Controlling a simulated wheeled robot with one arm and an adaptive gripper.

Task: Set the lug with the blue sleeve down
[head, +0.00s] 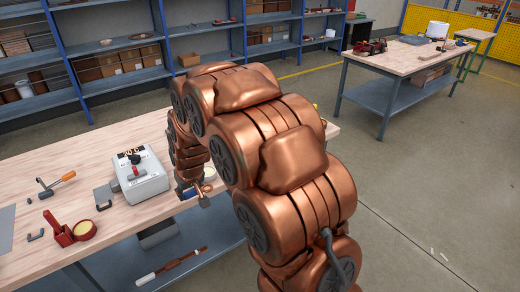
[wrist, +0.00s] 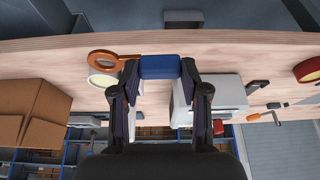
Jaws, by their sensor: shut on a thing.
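The lug is a flat copper-coloured ring (wrist: 101,62) with a stem running into a blue sleeve (wrist: 160,66). My gripper (wrist: 160,72) is shut on the blue sleeve, one dark finger at each end of it. The ring sticks out to the left in the wrist view. The lug is over the wooden workbench (wrist: 230,52); I cannot tell whether it touches the top. In the head view my gripper (head: 192,192) is at the bench's front edge, partly hidden by my copper arm, and a bit of blue shows there.
A white box device (head: 140,180) stands left of my gripper. A pale roll (head: 209,189) lies close by. Shelves (head: 110,55) stand behind. Bare bench lies between these items.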

